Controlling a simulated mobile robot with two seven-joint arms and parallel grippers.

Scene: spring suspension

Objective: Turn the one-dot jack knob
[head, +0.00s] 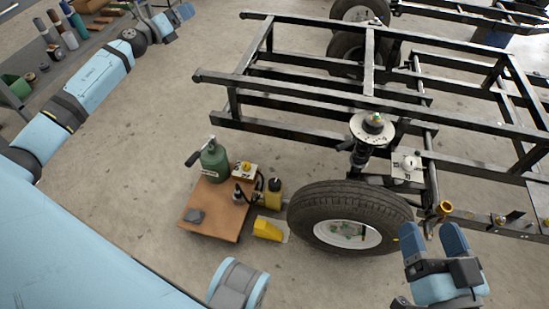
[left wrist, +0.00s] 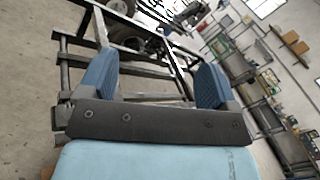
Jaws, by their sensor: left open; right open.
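A yellow knob (head: 246,166) sits on a small white plate by the green bottle on a low wooden board. A yellow jack body (head: 273,194) stands beside it, left of the wheel. Another pale knob (head: 408,163) sits on a white plate by the frame. Dot marks are too small to read, so I cannot tell which knob has one dot. My left gripper (head: 178,16) is at the upper left, far from these knobs; it also shows open and empty in the left wrist view (left wrist: 155,72). My right gripper (head: 433,236) is open and empty, right of the wheel.
A black frame (head: 300,128) with a wheel (head: 350,217) and a suspension strut (head: 365,150) fills the right side. The wooden board (head: 212,222) holds a green bottle (head: 214,160). A yellow wedge (head: 267,229) lies near the wheel. Floor left of the board is clear.

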